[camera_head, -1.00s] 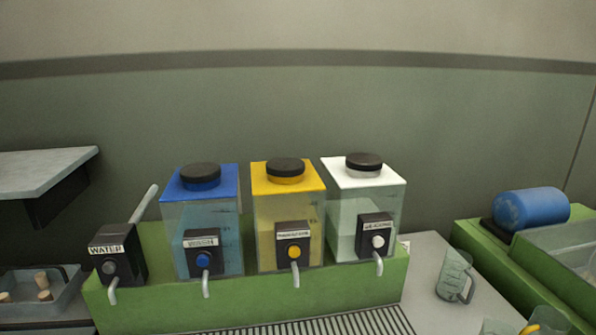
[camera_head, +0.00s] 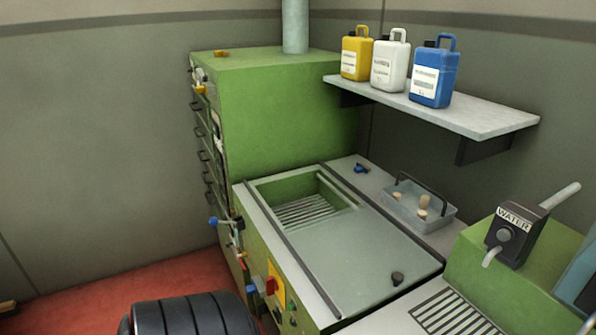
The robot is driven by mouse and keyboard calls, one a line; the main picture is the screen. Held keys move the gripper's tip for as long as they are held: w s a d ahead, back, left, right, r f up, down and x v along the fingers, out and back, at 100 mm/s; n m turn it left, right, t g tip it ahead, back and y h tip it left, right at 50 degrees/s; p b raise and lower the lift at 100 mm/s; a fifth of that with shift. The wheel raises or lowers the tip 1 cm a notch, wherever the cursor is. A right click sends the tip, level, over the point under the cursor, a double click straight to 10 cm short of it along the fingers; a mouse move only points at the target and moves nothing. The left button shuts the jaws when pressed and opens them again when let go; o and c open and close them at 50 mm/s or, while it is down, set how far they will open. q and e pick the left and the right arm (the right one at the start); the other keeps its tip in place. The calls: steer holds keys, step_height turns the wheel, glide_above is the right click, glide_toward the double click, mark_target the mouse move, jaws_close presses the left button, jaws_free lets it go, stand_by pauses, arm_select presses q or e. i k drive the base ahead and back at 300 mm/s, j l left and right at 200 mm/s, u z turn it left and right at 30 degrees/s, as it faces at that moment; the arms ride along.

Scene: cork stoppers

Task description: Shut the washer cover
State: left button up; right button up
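The washer (camera_head: 245,205) is a low green unit with a recessed basin, seen in the middle of the head view. Its cover (camera_head: 360,245) is a flat grey sliding panel with a dark knob (camera_head: 397,278) near its front right corner. The cover lies over the right, nearer part of the basin. The far left part is uncovered and shows a slatted rack (camera_head: 312,210) inside. Rails run along both sides of the cover. Neither of my grippers is in view.
A tall green cabinet (camera_head: 280,110) with handles stands behind the washer. A grey tray (camera_head: 418,208) with corks and a small blue item (camera_head: 362,168) lie beside it. A shelf (camera_head: 480,118) holds yellow, white and blue jugs. The WATER tap (camera_head: 515,235) is at right.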

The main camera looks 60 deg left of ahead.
mark_target(397, 278)
steer(key=k+u, duration=0.1)
steer(key=u, duration=1.4)
steer(key=k+u, duration=0.2)
steer(key=k, duration=0.3)
